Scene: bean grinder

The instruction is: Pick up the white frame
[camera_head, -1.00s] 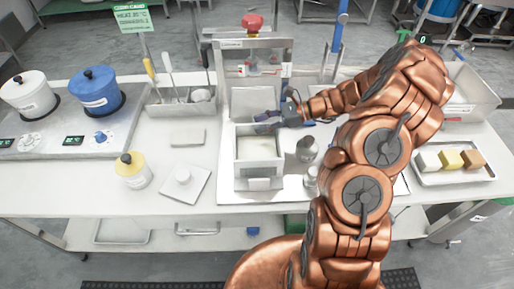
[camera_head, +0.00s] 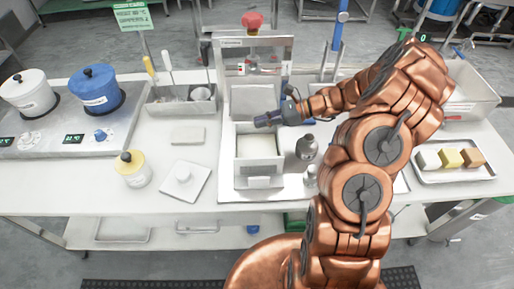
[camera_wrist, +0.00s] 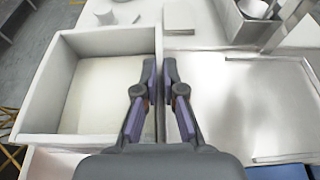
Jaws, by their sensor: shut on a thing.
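The white frame (camera_head: 259,168) is a square, box-like piece with upright walls, at the front of the grinder stand in the middle of the table. In the wrist view the frame (camera_wrist: 108,40) fills the left side, with a pale cream surface inside it. My gripper (camera_head: 263,121) reaches in from the right at the frame's far right part. In the wrist view my gripper (camera_wrist: 160,78) is shut on the frame's right wall, one finger inside and one outside. I cannot tell whether the frame is lifted off its base.
A dark bottle (camera_head: 306,147) stands just right of the frame. The grinder stand (camera_head: 254,65) with a red knob rises behind it. A tray of blocks (camera_head: 454,164) is at right.

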